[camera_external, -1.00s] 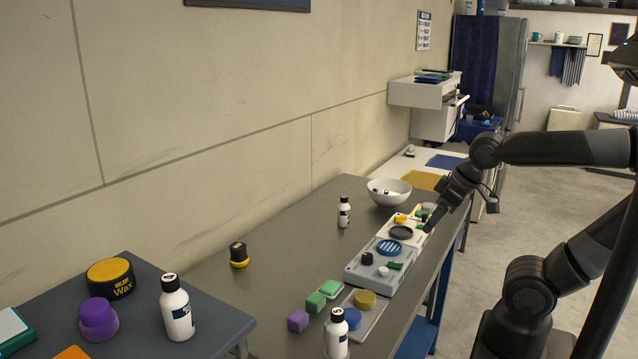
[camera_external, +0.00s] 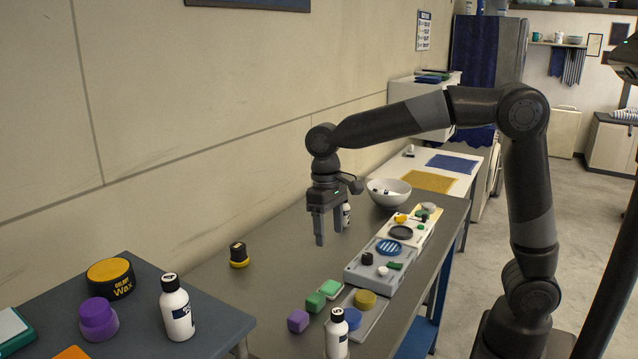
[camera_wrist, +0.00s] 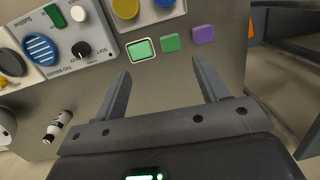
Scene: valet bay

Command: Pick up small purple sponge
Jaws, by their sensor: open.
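The small purple sponge (camera_external: 298,320) is a small block on the grey metal table, at the left end of a short row with two green blocks. In the wrist view the purple sponge (camera_wrist: 203,35) lies beyond the right fingertip, right of a green block. My gripper (camera_external: 329,238) points down above the table, behind and above the sponge in the external view, apart from it. Its two fingers are spread and nothing is between them in the wrist view (camera_wrist: 160,80).
A green block (camera_external: 316,302) sits beside the sponge, with a green block in a pale tray (camera_external: 330,288) behind it. A white bottle (camera_external: 337,335) stands close to the right. A grey panel (camera_external: 352,274) lies farther back. The table's left part is mostly clear.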

